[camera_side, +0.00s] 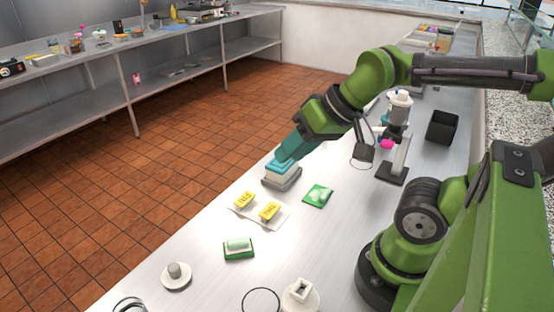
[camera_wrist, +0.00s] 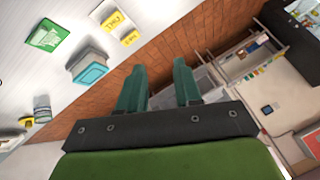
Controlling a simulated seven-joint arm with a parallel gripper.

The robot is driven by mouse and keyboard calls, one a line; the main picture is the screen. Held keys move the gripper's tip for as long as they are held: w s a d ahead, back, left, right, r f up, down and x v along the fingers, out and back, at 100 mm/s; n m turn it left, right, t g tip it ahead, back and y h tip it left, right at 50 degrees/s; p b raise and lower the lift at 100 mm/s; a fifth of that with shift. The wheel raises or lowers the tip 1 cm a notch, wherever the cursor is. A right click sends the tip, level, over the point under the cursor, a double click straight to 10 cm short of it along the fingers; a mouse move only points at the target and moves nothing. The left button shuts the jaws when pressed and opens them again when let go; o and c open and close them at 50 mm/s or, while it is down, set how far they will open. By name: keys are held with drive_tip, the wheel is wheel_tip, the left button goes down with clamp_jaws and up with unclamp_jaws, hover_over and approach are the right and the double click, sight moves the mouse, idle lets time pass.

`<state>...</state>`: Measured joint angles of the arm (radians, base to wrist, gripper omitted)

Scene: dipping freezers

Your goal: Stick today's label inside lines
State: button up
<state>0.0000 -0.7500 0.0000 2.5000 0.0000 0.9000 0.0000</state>
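Two yellow labels with dark print, one (camera_side: 244,199) left of the other (camera_side: 269,211), lie on a white backing sheet (camera_side: 284,217) on the counter; they also show in the wrist view (camera_wrist: 120,22). A pale container with a teal lid (camera_side: 281,173) stands behind the sheet, and its lid shows in the wrist view (camera_wrist: 89,74). My gripper (camera_side: 287,157) overlaps the lid in the side view. In the wrist view my gripper (camera_wrist: 159,66) has its teal fingers apart with nothing between them, and the container is off to their left. I cannot make out the lines for a label.
A flat green-and-white piece (camera_side: 318,195) lies right of the sheet, and a green-edged box (camera_side: 238,248) lies in front. A round knobbed piece (camera_side: 176,275), a black bin (camera_side: 442,127) and a stand with a pink part (camera_side: 393,155) are on the counter. Brick-coloured floor lies beyond its left edge.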

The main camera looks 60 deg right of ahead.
drive_tip(key=shift+o, duration=0.3)
drive_tip(key=shift+o, duration=1.1)
drive_tip(key=shift+f, duration=0.15)
drive_tip(key=n+g+h, duration=0.2)
drive_tip(key=n+g, duration=0.5)
drive_tip(key=n, duration=0.9)
approach(245, 198)
drive_tip(key=shift+s+a+f, duration=0.25)
drive_tip(key=shift+s+f, duration=0.05)
drive_tip(key=shift+s, duration=0.25)
drive_tip(key=n, duration=0.1)
drive_tip(key=w+n, duration=0.1)
drive_tip(key=n, duration=0.2)
drive_tip(key=shift+w+d+r, duration=0.15)
drive_tip(key=shift+w+d, duration=0.1)
drive_tip(key=shift+n, duration=0.9)
drive_tip(key=shift+f, duration=3.95)
drive_tip(key=shift+c, duration=0.2)
